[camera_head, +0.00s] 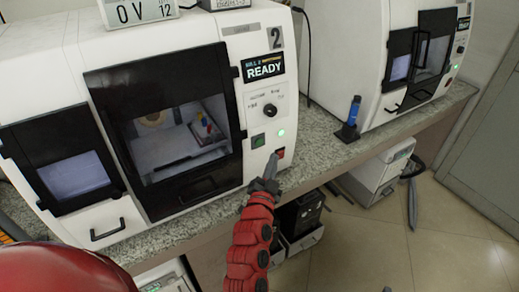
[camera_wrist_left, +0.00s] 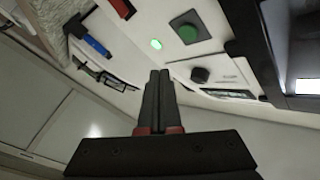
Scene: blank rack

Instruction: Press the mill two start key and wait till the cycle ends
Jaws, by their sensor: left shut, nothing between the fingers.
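Mill two (camera_head: 160,110) is a white machine marked "2", and its display (camera_head: 263,67) reads READY. Below a black knob (camera_head: 270,109) are a green square key (camera_head: 258,140), a lit green lamp (camera_head: 281,132) and a red key (camera_head: 280,153). My left gripper (camera_head: 272,163) is shut and empty, in front of the panel's lower edge, just below the red key. In the left wrist view the shut fingertips (camera_wrist_left: 160,75) point toward the panel, with the green key (camera_wrist_left: 188,32) and lit lamp (camera_wrist_left: 156,44) beyond them. Contact cannot be told. My right gripper is not in view.
A second white mill (camera_head: 395,60) stands to the right. A blue-topped tool on a black stand (camera_head: 350,125) is on the speckled counter (camera_head: 320,160) between them.

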